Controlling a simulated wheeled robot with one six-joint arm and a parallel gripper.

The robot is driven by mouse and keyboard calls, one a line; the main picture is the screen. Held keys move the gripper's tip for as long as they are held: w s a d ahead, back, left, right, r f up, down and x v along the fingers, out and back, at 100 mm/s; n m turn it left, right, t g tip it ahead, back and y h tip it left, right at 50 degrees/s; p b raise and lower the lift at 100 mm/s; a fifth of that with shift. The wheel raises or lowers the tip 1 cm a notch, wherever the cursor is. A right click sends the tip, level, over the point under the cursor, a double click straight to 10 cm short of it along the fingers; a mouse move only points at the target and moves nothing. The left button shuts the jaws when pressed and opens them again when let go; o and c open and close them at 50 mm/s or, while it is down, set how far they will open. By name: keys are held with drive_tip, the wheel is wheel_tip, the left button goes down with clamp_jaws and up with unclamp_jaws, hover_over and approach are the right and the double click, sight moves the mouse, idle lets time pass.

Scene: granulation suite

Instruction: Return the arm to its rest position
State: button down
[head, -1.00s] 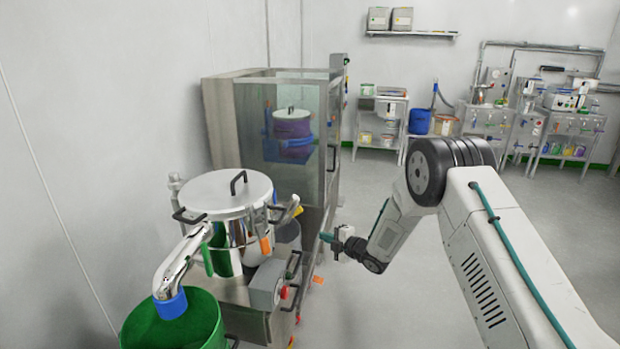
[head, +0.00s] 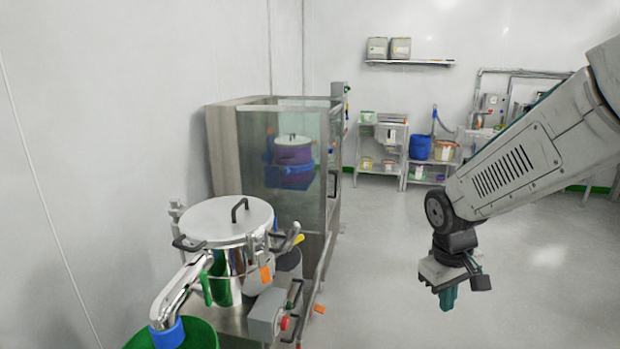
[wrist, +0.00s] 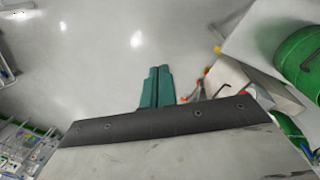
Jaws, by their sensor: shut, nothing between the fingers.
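My gripper (head: 448,298) hangs pointing down at the right of the head view, over open grey floor. Its teal fingers are together and hold nothing. In the wrist view the fingers of my gripper (wrist: 157,75) lie side by side, with bare floor beyond them. My arm comes in from the upper right of the head view and bends down at the wrist. The gripper is apart from the machines on the left.
A steel lidded vessel (head: 228,225) with a curved spout stands at lower left, above a green bin (head: 200,335). Behind it is a glass-fronted cabinet (head: 285,165). Shelving units (head: 382,145) line the back wall. The floor (head: 380,250) between is clear.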

drive_tip(key=s+r+m, duration=0.1)
drive_tip(key=s+r, duration=0.3)
drive_tip(key=s, duration=0.3)
drive_tip(key=s+r+m+y, duration=0.1)
drive_tip(key=s+r, duration=0.2)
drive_tip(key=s, duration=0.4)
drive_tip(key=s+r+m+t, duration=0.1)
drive_tip(key=s+r, duration=0.3)
drive_tip(key=s, duration=0.4)
drive_tip(key=shift+a+r+m+y, duration=0.2)
drive_tip(key=shift+r+m+y, duration=0.1)
drive_tip(key=shift+r+m, duration=0.1)
